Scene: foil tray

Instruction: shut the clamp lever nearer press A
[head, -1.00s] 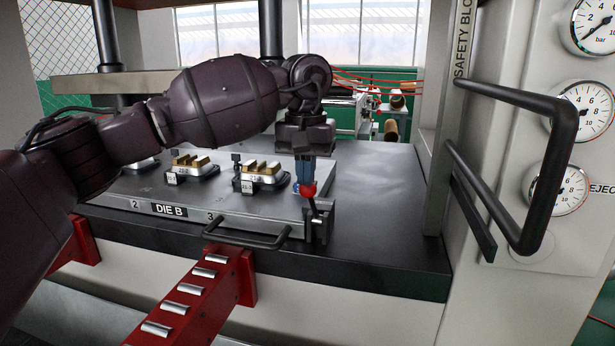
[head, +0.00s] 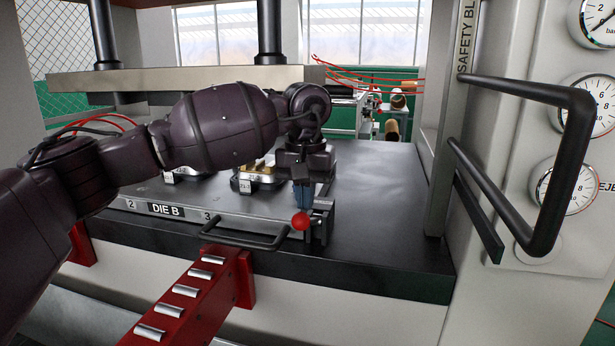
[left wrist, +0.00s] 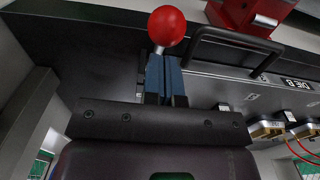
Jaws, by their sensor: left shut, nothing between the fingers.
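The clamp lever shows as a red ball knob (head: 300,221) on a short stem at the front right corner of the DIE B plate (head: 185,207). The red knob also shows in the left wrist view (left wrist: 166,26), just beyond my fingertips. My left gripper (head: 303,203) is shut and empty, its blue fingers pointing down directly behind the knob. In the left wrist view the closed fingers (left wrist: 165,62) lie against or very near the lever's stem; contact cannot be told for sure. The lever's pivot is partly hidden. My right gripper is out of view.
A black handle (head: 245,238) projects from the plate's front edge, left of the knob. A red roller rail (head: 190,290) runs toward me. A large black handle (head: 575,150) and gauges stand at right. The dark bed (head: 385,220) right of the plate is clear.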

